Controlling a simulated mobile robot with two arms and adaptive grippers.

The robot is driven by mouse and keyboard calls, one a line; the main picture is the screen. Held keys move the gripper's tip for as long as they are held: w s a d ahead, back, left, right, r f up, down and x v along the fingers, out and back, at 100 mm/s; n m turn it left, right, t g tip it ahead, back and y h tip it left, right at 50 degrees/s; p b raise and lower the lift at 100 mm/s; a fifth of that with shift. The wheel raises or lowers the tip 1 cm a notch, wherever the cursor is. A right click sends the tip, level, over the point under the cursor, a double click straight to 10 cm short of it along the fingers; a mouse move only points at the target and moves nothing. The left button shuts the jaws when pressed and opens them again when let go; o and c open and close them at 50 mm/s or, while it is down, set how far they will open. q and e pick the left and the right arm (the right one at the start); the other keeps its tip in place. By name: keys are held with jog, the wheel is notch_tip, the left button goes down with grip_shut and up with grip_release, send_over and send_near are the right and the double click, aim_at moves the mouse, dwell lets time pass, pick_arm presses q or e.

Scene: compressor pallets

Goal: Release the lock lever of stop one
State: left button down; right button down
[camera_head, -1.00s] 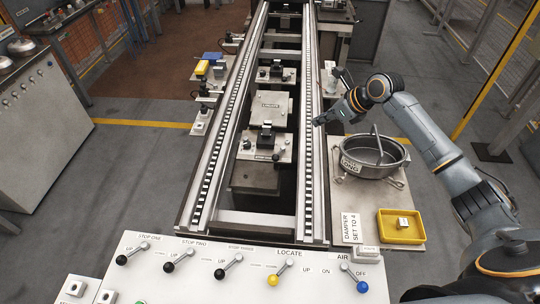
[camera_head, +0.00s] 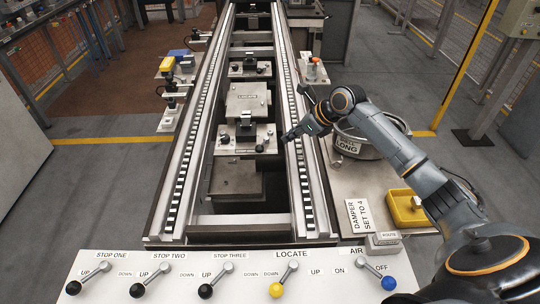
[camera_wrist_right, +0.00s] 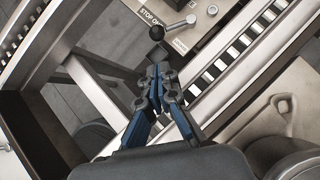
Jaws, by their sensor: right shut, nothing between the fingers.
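The plate marked "STOP O…", its label partly cut off, shows in the right wrist view with a silver lever (camera_wrist_right: 178,27) ending in a black knob (camera_wrist_right: 157,33). In the head view this appears to be the near stop plate (camera_head: 232,143) between the rails, with its black knob (camera_head: 259,148) on the right side. My right gripper (camera_head: 284,138) is over the right rail, to the right of the knob. In the wrist view its fingers (camera_wrist_right: 157,72) are closed together, empty, and apart from the knob. My left gripper is not in view.
The right conveyor rail (camera_head: 303,187) runs beneath my right gripper. A control panel (camera_head: 230,265) with several knobbed levers, one labelled STOP ONE (camera_head: 95,273), spans the front. To the right are a round pan (camera_head: 358,144) and a yellow tray (camera_head: 407,210).

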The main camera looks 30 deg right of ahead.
aim_at(263, 144)
dwell(0.3)
jog(key=x, duration=1)
jog(key=shift+b, duration=0.35)
jog(key=shift+a+r, duration=0.1)
